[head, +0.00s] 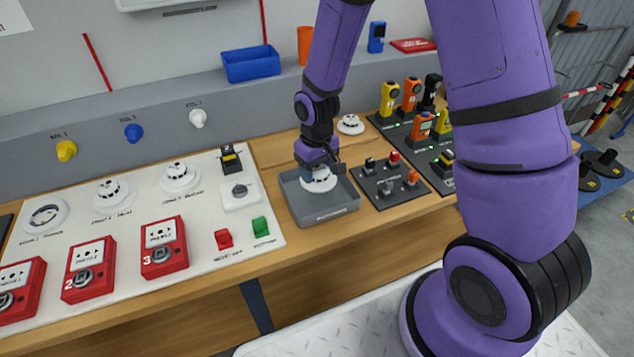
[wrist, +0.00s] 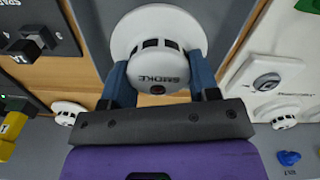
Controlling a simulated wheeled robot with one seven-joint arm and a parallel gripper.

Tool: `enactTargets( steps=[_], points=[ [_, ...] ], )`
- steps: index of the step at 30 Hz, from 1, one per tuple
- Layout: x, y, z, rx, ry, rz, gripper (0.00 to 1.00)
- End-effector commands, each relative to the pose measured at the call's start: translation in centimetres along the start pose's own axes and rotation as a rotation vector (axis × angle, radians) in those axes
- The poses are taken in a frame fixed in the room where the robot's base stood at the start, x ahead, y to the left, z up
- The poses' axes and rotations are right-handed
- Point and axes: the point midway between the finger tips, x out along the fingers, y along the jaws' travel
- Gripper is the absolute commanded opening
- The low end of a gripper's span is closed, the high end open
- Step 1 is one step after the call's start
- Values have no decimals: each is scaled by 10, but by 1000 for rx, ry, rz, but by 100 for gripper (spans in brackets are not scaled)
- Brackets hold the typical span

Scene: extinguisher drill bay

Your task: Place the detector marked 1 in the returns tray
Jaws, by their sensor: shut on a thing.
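A white round smoke detector (wrist: 158,50) is between the blue fingers of my gripper (wrist: 160,80) in the wrist view, with the word SMOKE on its side. No number shows on it. In the head view my gripper (head: 318,170) is shut on the detector (head: 319,181), inside the outline of the grey returns tray (head: 325,217). I cannot tell whether the detector touches the tray floor. The white board (head: 200,272) at the left has an empty round base (head: 45,215) and two detectors, one at the middle (head: 112,194) and one further right (head: 178,176).
Red call points (head: 164,247) stand on the board's front. Right of the tray is a dark panel with switches (head: 390,187). Another white detector (head: 350,124) lies behind on the bench. Handheld meters (head: 390,97) stand at the back right. A blue bin (head: 251,64) sits on the ledge.

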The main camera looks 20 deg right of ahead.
Motion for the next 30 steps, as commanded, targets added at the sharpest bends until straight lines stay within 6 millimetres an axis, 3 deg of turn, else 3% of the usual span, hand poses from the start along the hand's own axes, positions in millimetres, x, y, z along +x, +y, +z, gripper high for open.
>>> enactTargets(
  steps=[5,13,25,26,29,30],
  points=[
    [10,0,0,0,-2,0,30],
    [42,0,0,1,-2,0,30],
    [47,0,0,1,0,0,30],
    [47,0,0,1,0,0,57],
    [46,0,0,1,0,0,80],
    [46,0,0,1,0,0,81]
  ],
)
